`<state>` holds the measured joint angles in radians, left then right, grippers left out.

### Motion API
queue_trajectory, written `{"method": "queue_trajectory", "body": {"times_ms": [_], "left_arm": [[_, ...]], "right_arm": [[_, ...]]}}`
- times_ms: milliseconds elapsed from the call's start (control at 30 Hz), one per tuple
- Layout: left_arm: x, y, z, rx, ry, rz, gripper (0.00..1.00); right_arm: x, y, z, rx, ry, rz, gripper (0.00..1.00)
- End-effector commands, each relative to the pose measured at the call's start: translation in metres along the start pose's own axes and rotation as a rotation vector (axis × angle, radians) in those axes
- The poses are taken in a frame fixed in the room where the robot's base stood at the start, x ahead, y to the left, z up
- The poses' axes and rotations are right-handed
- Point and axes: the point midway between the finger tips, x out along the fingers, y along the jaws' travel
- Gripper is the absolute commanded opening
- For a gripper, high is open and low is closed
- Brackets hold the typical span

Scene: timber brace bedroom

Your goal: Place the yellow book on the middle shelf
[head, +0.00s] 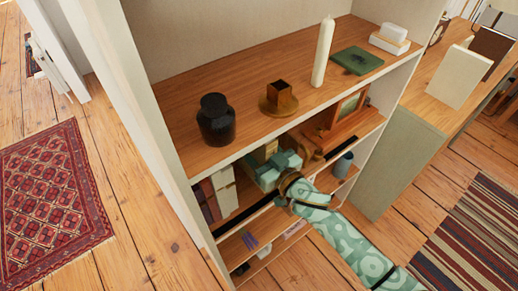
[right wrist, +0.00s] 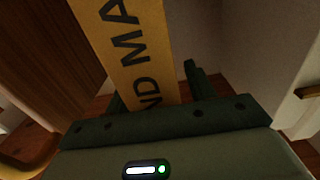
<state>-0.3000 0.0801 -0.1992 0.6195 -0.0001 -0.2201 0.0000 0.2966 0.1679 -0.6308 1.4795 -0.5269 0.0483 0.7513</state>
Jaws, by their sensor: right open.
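The yellow book (right wrist: 132,50) has dark capital letters on its spine and stands between the fingers of my right gripper (right wrist: 155,92) in the right wrist view. The jaws are open around it; whether a finger touches it is unclear. In the head view my right gripper (head: 277,168) reaches into the middle shelf (head: 312,160). A small yellowish patch there, probably the book (head: 267,150), shows just behind the gripper; the rest is hidden by the top board and the gripper. My left gripper is not in view.
The top board holds a black jar (head: 215,120), a brass holder (head: 278,98), a white candle (head: 323,50), a green book (head: 357,60) and white boxes (head: 390,38). Other books (head: 217,190) stand left of my gripper, a wooden frame (head: 347,107) right. Below is a lower shelf (head: 235,250).

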Motion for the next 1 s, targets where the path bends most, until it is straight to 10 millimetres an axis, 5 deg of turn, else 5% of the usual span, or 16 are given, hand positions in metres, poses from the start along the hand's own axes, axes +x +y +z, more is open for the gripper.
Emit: {"method": "queue_trajectory", "body": {"times_ms": [533,1000], "left_arm": [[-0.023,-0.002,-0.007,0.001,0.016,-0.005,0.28],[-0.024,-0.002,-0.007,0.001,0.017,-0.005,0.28]], "right_arm": [[-0.104,0.0,-0.003,0.0,-0.001,0.0,0.54],[-0.122,0.004,0.01,0.001,-0.026,0.016,0.54]]}}
